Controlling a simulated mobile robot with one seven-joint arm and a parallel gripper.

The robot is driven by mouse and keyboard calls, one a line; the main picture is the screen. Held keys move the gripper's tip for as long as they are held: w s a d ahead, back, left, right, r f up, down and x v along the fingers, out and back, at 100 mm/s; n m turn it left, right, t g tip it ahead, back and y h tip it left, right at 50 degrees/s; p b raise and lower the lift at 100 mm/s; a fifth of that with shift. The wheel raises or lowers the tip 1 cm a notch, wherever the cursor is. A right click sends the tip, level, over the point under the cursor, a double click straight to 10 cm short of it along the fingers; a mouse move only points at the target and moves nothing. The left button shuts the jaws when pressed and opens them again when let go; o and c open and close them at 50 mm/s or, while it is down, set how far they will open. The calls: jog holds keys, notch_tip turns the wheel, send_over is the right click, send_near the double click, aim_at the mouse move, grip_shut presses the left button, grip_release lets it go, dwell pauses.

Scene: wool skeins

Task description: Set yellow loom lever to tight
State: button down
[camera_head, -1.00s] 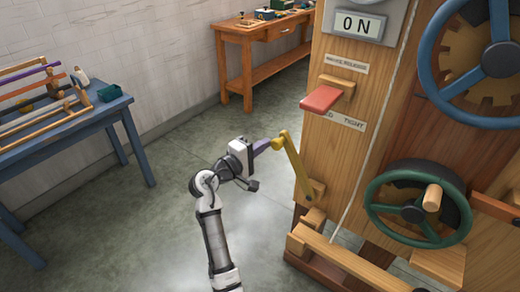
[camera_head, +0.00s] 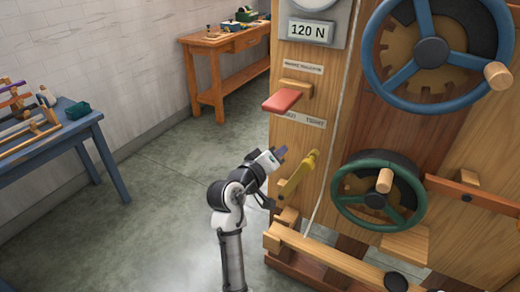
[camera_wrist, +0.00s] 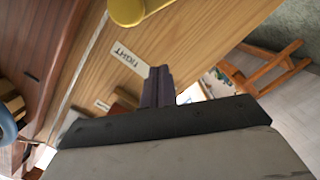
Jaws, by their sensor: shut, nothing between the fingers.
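The yellow lever (camera_head: 298,173) is on the left wooden post (camera_head: 310,140) of the loom, its round knob pointing up and slightly right, below a label plate (camera_head: 300,119). In the wrist view the yellow knob (camera_wrist: 127,10) is at the top edge, and a label reading TIGHT (camera_wrist: 130,62) shows on the wood. My gripper (camera_head: 282,151) is shut and empty, just left of the lever, with a gap between fingertips and knob. Its purple fingers (camera_wrist: 158,85) also show in the wrist view, apart from the knob.
A red paddle (camera_head: 282,101) juts from the post above my gripper. A green handwheel (camera_head: 378,190) and a blue handwheel (camera_head: 432,50) are on the right. A display (camera_head: 309,30) reads 120 N. Open floor (camera_head: 150,200) lies left; a blue table (camera_head: 75,130) stands beyond.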

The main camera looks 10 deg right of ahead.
jog(key=s+d+f+m, duration=0.1)
jog(key=s+d+m, duration=0.1)
jog(key=d, duration=0.3)
jog(key=shift+s+m+y+b, duration=0.4)
jog(key=shift+s, duration=0.45)
